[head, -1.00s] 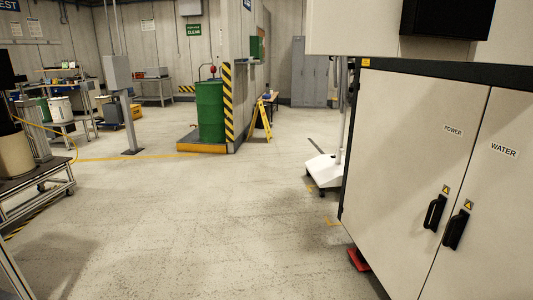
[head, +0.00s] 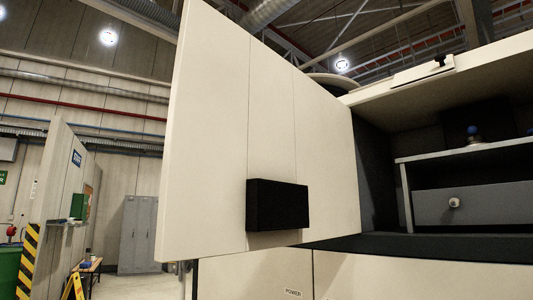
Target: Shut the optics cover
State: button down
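The optics cover (head: 215,140) is a large cream panel in the middle of the head view. It stands open, swung out to the left of the cabinet's upper compartment. A black block (head: 277,205), perhaps its handle, sits low on the panel. The open compartment (head: 375,175) shows at the right with a dark interior. Inside is a grey shelf or box (head: 465,205) with a pale knob, and a blue-topped knob stands above it. My gripper is not in view.
The cabinet's lower doors (head: 410,280) are below, with a POWER label. At the left are a partition wall (head: 52,170), a green drum (head: 8,270), a yellow floor sign (head: 73,287) and grey lockers (head: 138,232). Ducts and beams run overhead.

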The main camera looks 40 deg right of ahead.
aim_at(258, 155)
jog(key=i+j, duration=0.25)
jog(key=j, duration=0.15)
jog(key=i+j, duration=0.25)
jog(key=j, duration=0.15)
jog(key=i+j+z, duration=0.1)
jog(key=i+j, duration=0.15)
jog(key=j, duration=0.15)
jog(key=i+j, duration=0.25)
jog(key=j, duration=0.15)
jog(key=i+j+z, duration=0.1)
jog(key=i+j, duration=0.15)
jog(key=j, duration=0.2)
jog(key=z, duration=0.45)
jog(key=j+z, duration=0.1)
jog(key=z, duration=0.35)
jog(key=j+z, duration=0.1)
jog(key=z, duration=0.75)
jog(key=i+j, duration=0.05)
